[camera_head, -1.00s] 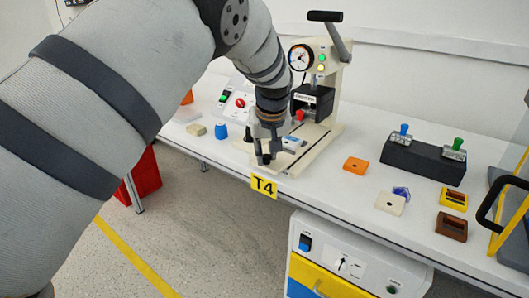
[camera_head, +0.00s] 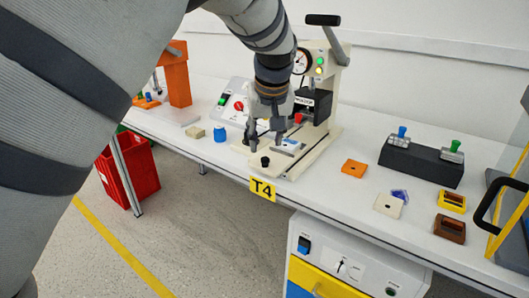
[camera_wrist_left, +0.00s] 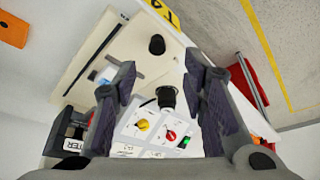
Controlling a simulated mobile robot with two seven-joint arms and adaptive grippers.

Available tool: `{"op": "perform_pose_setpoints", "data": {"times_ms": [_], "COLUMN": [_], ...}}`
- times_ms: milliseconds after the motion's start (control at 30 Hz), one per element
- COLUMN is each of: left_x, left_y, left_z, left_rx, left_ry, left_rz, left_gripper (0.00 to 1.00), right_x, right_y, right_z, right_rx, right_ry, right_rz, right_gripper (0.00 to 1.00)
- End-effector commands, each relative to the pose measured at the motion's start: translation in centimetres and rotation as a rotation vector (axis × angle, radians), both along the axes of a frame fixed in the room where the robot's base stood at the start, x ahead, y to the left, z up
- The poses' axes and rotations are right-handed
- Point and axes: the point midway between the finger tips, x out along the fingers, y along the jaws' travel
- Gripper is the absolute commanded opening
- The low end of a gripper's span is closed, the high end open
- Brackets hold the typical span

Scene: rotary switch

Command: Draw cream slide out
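The cream slide (camera_head: 262,172) lies at the front of the press on the table, with a short black knob (camera_head: 265,161) standing on its front end. A grey holder with a blue-and-white piece (camera_head: 287,146) sits behind the knob. In the left wrist view, the cream slide (camera_wrist_left: 133,42), knob (camera_wrist_left: 157,44) and grey holder (camera_wrist_left: 128,73) show at the upper left. My left gripper (camera_head: 266,132) is open and empty, behind and above the knob, apart from it. Its spread fingers also show in the wrist view (camera_wrist_left: 160,76). My right gripper is not in view.
The press (camera_head: 318,85) rises behind the slide. A control box (camera_head: 234,98) with a red knob stands left of it. A blue cap (camera_head: 220,134) and beige block (camera_head: 195,132) lie to the left, an orange plate (camera_head: 354,168) to the right. A red bin (camera_head: 133,172) stands below.

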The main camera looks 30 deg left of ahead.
Motion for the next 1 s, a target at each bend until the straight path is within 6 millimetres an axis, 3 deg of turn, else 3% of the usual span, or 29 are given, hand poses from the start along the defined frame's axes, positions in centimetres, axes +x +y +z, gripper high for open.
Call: {"op": "perform_pose_setpoints", "data": {"times_ms": [100,267,733,767,867,967,1000], "left_x": [-0.8,-1.4,-1.5,-1.6,-2.6,-5.9,-7.9], "left_y": [-0.7,-1.1,-1.2,-1.2,-1.1,-1.4,-1.6], "left_z": [2.5,4.1,4.0,3.4,-1.9,-10.8,-14.4], "left_rx": [0.000,0.000,0.000,-0.001,-0.006,-0.016,-0.023], "left_ry": [-0.001,0.003,0.006,0.014,0.070,0.160,0.197], "left_rz": [0.000,0.000,-0.002,-0.006,-0.053,-0.144,-0.184], "left_gripper": [0.39,0.39,0.39,0.39,0.39,0.39,0.39], "right_x": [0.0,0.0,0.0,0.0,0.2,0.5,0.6], "right_y": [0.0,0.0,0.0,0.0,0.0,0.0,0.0], "right_z": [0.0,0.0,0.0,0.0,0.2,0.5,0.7], "right_rx": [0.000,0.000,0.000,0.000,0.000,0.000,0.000], "right_ry": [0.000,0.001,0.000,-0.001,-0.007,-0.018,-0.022], "right_rz": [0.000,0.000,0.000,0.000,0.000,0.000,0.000], "right_gripper": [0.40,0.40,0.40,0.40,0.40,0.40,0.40]}}
